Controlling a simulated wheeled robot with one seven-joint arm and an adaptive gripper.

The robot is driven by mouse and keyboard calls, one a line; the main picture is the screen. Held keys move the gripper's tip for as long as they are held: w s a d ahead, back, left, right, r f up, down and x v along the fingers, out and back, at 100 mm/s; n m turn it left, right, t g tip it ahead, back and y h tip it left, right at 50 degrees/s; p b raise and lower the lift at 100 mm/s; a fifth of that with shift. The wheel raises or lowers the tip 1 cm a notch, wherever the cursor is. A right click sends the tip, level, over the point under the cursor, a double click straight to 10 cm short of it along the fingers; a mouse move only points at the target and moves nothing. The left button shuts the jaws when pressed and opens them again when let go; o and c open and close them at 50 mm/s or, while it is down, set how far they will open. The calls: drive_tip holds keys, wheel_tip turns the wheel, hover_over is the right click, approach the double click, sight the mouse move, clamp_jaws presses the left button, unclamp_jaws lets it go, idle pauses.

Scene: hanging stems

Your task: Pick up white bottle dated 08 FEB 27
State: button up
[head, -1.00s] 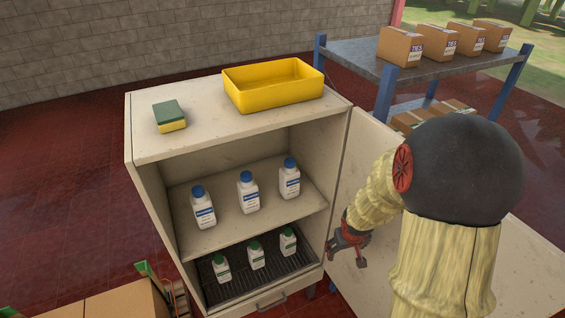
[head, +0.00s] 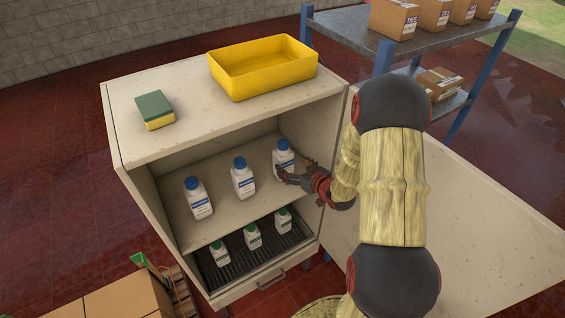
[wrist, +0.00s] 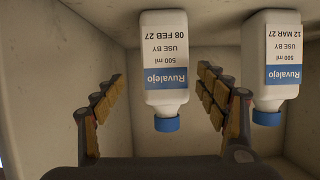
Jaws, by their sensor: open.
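The white bottle dated 08 FEB 27 (wrist: 166,62) has a blue cap and blue label band. It appears upside down in the wrist view, lined up between my open fingers. It matches the rightmost blue-capped bottle (head: 283,155) on the cabinet's upper shelf in the head view. My gripper (head: 295,170) is open at that bottle, with a finger partly covering its lower part. In the wrist view, my gripper (wrist: 160,80) has a finger on each side, with gaps showing. A similar bottle dated 12 MAR 27 (wrist: 272,60) stands beside it, partly behind the right finger.
The middle bottle (head: 243,180) and left bottle (head: 198,199) share the shelf (head: 225,222). Green-capped bottles (head: 252,237) stand on a dark rack below. The cabinet's right wall and open door (head: 460,215) are close to my arm. A yellow bin (head: 262,75) and sponge (head: 155,110) sit on top.

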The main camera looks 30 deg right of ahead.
drive_tip(key=x, duration=0.4)
drive_tip(key=b+x, duration=0.1)
drive_tip(key=x, duration=0.1)
drive_tip(key=shift+a+f, duration=0.15)
drive_tip(key=shift+a, duration=0.25)
drive_tip(key=shift+c, duration=1)
drive_tip(key=c, duration=1.5)
drive_tip(key=shift+c, duration=0.6)
drive_tip(key=shift+w, duration=0.1)
